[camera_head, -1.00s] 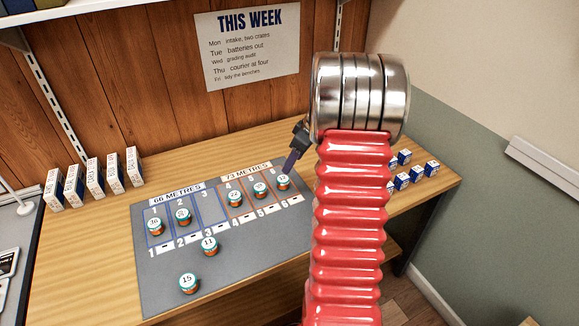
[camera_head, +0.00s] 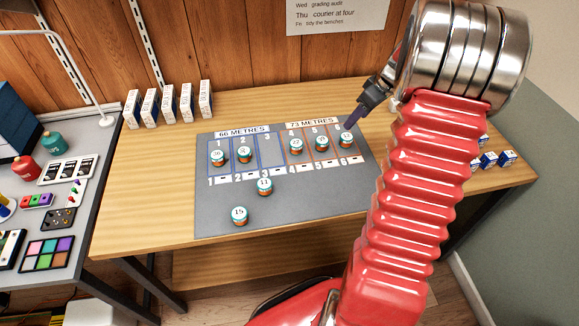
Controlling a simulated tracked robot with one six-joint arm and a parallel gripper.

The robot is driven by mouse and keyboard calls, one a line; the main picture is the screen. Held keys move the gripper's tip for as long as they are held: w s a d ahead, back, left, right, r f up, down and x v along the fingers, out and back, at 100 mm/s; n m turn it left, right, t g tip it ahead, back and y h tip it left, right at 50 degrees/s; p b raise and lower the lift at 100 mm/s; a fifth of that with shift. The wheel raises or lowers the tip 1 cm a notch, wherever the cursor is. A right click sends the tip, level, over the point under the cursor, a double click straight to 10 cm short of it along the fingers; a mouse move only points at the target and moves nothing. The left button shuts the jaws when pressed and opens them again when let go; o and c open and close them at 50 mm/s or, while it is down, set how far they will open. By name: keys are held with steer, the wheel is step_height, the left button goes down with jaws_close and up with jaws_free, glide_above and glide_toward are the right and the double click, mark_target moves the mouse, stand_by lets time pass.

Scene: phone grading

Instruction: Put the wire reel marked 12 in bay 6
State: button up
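A small reel (camera_head: 346,139) with a white and teal top and an orange band sits in bay 6, at the right end of the grey mat (camera_head: 310,205). Its mark looks like 12, though it is small. My gripper (camera_head: 353,122) points down, with its fingertips just above and behind this reel. The fingers overlap in this view, so I cannot tell their opening or whether they touch the reel. Bay 3 (camera_head: 268,150) is empty.
Reels stand in bays 1 (camera_head: 217,155), 2 (camera_head: 244,154), 4 (camera_head: 296,146) and 5 (camera_head: 322,143). Reels 11 (camera_head: 264,187) and 15 (camera_head: 239,215) stand on the mat in front. White boxes (camera_head: 170,103) line the back left; small blue-white boxes (camera_head: 497,159) are at right.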

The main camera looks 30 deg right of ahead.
steer(key=s+a+r, duration=0.2)
steer(key=a+r, duration=0.2)
steer(key=a, duration=0.3)
steer(key=s+a+r+m, duration=0.1)
steer(key=a+r, duration=0.3)
steer(key=a, duration=0.4)
steer(key=s+a+r, duration=0.2)
steer(key=a+r, duration=0.2)
steer(key=a, duration=0.3)
steer(key=s+a+r+m+t+h, duration=0.1)
steer(key=s+a+m, duration=0.1)
steer(key=s+a, duration=1.3)
steer(key=shift+s+r, duration=0.3)
